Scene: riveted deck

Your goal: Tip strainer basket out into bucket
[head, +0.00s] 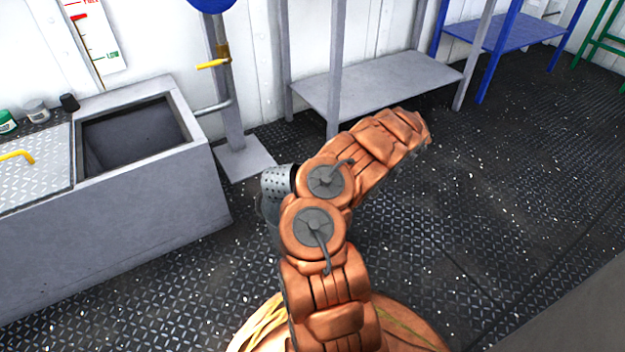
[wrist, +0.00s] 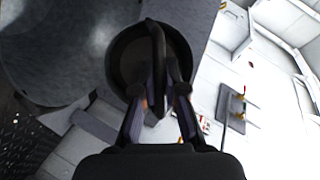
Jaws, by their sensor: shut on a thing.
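The strainer basket (head: 277,182) is a perforated metal cup with a dark rim. It shows just left of my arm's joints in the head view and looks tilted. In the wrist view the basket (wrist: 125,55) is a dark round mouth with a handle arching over it. My gripper (wrist: 165,95) is shut on that handle. My arm hides the gripper in the head view. A grey rounded metal surface, seemingly the bucket (wrist: 60,45), is beside the basket in the wrist view. A sliver of grey metal, probably the bucket (head: 267,209), shows below the basket in the head view.
A grey chest with an open square hatch (head: 190,130) stands left, with small jars (head: 36,110) on top. A post with a yellow handle (head: 212,64) stands behind it. A grey shelf (head: 380,85) and blue stand (head: 510,35) line the wall. The deck at right is clear.

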